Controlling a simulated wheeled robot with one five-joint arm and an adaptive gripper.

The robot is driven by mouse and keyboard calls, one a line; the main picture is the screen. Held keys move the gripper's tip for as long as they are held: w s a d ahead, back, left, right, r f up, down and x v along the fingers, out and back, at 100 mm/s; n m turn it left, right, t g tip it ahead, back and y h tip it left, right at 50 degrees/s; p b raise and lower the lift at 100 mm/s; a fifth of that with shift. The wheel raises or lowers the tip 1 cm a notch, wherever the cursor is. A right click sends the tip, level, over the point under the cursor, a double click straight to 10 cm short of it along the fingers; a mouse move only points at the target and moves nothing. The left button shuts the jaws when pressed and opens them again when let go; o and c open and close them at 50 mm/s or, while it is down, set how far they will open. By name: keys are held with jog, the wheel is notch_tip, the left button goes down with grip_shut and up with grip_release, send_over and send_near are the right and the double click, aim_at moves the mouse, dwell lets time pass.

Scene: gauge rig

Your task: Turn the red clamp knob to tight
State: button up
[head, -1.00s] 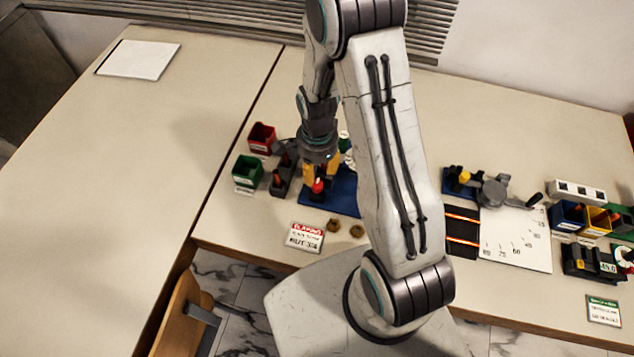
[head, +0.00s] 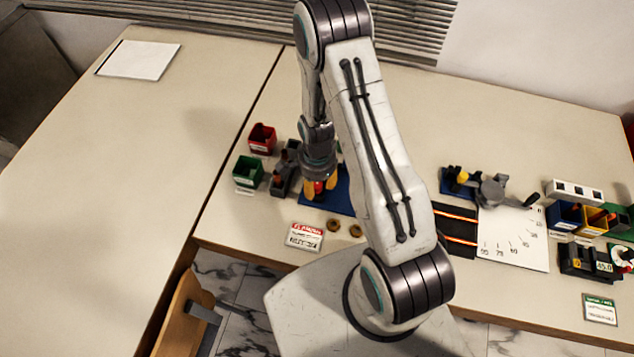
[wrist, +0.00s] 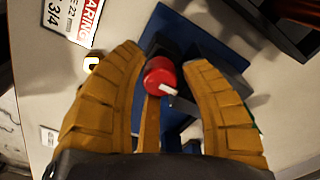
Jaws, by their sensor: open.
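The red clamp knob (wrist: 160,76) shows in the wrist view with a white pointer mark on it. It stands on the blue base plate (wrist: 178,22). My gripper (wrist: 168,80) has its two yellow fingers spread on either side of the knob, apart from it, the left finger closer. In the head view my gripper (head: 318,188) is low over the blue plate (head: 340,200), and the red knob (head: 319,187) shows between the fingers. My arm hides part of the plate. I cannot read the knob's setting.
Red (head: 262,138) and green (head: 248,171) bins and a dark fixture (head: 284,170) stand left of my gripper. Two brass nuts (head: 344,228) and a sign card (head: 305,237) lie in front. A gauge rig (head: 492,190) stands right. The left table (head: 120,170) is mostly clear.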

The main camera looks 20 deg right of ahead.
jog(key=shift+c, duration=0.4)
grip_shut()
jog(key=shift+f+m+b, duration=0.1)
jog(key=shift+m+b, duration=0.2)
jog(key=shift+b, duration=0.1)
jog(key=m+b, duration=0.2)
jog(key=b, duration=0.1)
jog(key=shift+f+m, duration=0.15)
jog(key=shift+m, duration=0.15)
jog(key=m+b, duration=0.4)
jog(key=m, duration=0.1)
jog(key=m+b, duration=0.3)
jog(key=m, duration=0.2)
jog(key=shift+s+m, duration=0.1)
jog(key=shift+m, duration=0.3)
jog(key=shift+m+b, duration=1.05)
jog(key=shift+m, duration=0.85)
jog(key=shift+r, duration=0.2)
